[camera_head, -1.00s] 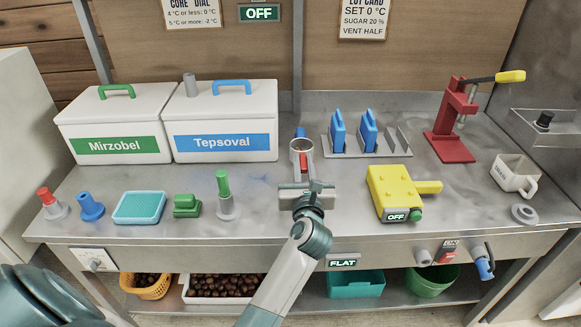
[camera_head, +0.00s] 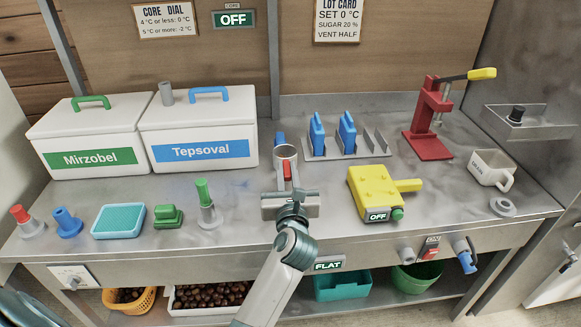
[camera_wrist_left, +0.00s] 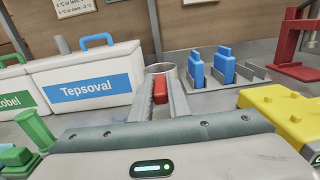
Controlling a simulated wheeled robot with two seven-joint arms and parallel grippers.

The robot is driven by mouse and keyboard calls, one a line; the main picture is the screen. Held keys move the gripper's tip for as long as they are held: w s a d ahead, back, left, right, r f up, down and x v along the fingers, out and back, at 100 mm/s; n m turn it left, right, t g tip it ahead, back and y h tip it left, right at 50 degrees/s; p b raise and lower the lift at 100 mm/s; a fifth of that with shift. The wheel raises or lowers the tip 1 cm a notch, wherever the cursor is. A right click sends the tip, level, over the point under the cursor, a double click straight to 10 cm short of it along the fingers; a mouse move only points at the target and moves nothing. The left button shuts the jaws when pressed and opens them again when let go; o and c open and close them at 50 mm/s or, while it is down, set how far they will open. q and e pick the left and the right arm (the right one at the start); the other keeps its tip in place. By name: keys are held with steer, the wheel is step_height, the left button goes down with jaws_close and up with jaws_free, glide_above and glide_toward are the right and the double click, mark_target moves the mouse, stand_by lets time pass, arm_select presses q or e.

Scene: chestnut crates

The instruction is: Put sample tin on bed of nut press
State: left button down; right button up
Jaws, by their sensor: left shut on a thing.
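The sample tin (camera_head: 286,152) appears to be an open grey metal cup with a red grip (camera_head: 288,171). My left gripper (camera_head: 288,184) is shut on the red grip, which shows between its fingers in the left wrist view (camera_wrist_left: 160,92). The tin's round rim (camera_wrist_left: 161,68) shows just beyond the fingertips. I cannot tell whether the tin touches the counter. The nut press (camera_head: 431,115) is red with a yellow-ended lever and stands at the back right. Its flat red bed (camera_head: 428,149) looks empty and is well right of the tin. My right gripper is out of view.
A rack with blue inserts (camera_head: 345,153) and a yellow box (camera_head: 372,190) lie between the tin and the press. A white mug (camera_head: 491,168) stands right of the press. White bins (camera_head: 195,165) stand at left. Several small items line the front left.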

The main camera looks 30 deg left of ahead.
arm_select(q)
steer(key=s+d+f+m+t+h, duration=0.1)
steer(key=s+d+m+h, duration=0.2)
steer(key=s, duration=0.6)
steer(key=s+d+f+m+t+h, duration=0.1)
steer(key=s+d+m+h, duration=0.2)
steer(key=s+d+h, duration=0.3)
steer(key=s, duration=0.4)
steer(key=shift+d, duration=0.15)
steer(key=shift+f, duration=0.1)
